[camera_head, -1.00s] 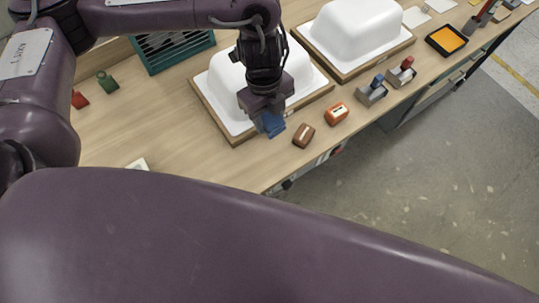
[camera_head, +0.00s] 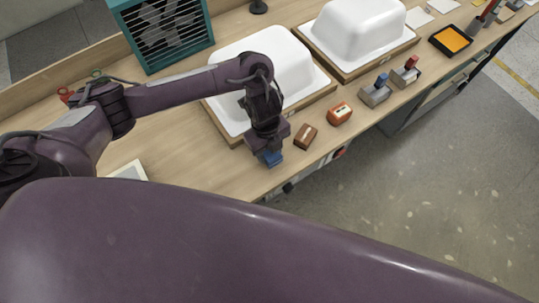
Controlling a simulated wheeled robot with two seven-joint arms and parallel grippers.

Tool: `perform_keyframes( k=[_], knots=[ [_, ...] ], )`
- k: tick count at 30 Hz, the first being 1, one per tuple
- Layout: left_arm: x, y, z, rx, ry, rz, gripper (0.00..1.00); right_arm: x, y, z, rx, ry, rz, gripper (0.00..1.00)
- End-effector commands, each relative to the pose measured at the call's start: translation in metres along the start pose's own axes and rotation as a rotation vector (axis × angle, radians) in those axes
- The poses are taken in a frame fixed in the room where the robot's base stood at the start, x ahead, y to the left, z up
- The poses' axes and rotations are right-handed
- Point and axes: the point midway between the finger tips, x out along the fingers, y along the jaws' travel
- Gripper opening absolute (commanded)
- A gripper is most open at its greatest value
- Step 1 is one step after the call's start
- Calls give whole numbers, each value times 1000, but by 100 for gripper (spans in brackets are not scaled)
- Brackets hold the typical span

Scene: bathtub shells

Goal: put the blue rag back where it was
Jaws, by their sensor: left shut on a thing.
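The blue rag (camera_head: 270,158) shows just below the fingers of my left gripper (camera_head: 268,149). The gripper is shut on it, pointing down over the bench's front part, in front of the nearer white tub shell (camera_head: 281,55). I cannot tell whether the rag touches the bench top. The gripper and wrist hide part of the shell's front edge and most of the rag. My right gripper is not in view.
A brown block (camera_head: 305,136) lies close to the right of the gripper, with an orange one (camera_head: 340,113) beyond. Two grey holders, a second white shell (camera_head: 362,28) and an orange tray (camera_head: 450,40) stand farther right. A teal heater (camera_head: 164,35) stands behind. Bare bench top (camera_head: 200,165) lies left.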

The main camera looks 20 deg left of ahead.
Motion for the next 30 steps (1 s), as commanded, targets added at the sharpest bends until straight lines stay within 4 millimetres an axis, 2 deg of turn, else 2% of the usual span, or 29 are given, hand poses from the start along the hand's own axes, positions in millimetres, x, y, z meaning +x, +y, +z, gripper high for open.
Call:
perform_keyframes(
  k=[1, 4, 17, 18, 23, 30],
  knots=[
    [14, 1, 0, -2, 5, 3, 22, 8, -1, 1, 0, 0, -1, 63],
    [25, 0, 2, -2, 4, 1, 22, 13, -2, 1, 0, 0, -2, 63],
    [31, 0, 4, 0, 1, 1, 22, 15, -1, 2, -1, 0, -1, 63],
    [31, 0, 4, 0, 1, 0, 44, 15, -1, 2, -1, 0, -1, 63],
    [30, 0, 4, 0, 1, 0, 65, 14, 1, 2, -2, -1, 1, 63],
    [30, 0, 4, 0, 1, 0, 65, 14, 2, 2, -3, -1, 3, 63]
  ],
)
